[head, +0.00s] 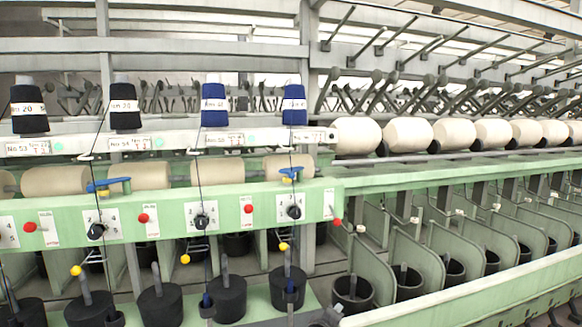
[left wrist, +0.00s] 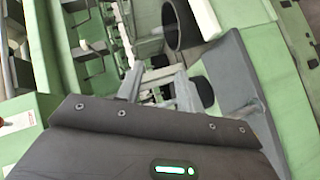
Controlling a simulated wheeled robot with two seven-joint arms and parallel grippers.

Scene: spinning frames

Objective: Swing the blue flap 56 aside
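A small blue flap (head: 292,172) sits on top of the green rail at the right, just below the rightmost number label, whose digits I cannot read clearly; by its place in the row it appears to be 56. A second, longer blue flap (head: 108,184) lies further left. In the left wrist view my left gripper (left wrist: 158,84) has its two grey fingers apart with nothing between them. It is away from the flap, which that view does not show. My right gripper is not in view.
The green rail (head: 240,196) carries red buttons and black knobs. Dark and blue yarn cones (head: 214,104) stand above, with taut threads running down. Black cans (head: 228,298) stand below. Green dividers (head: 420,263) fill the right. A can opening (left wrist: 184,25) is near my left gripper.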

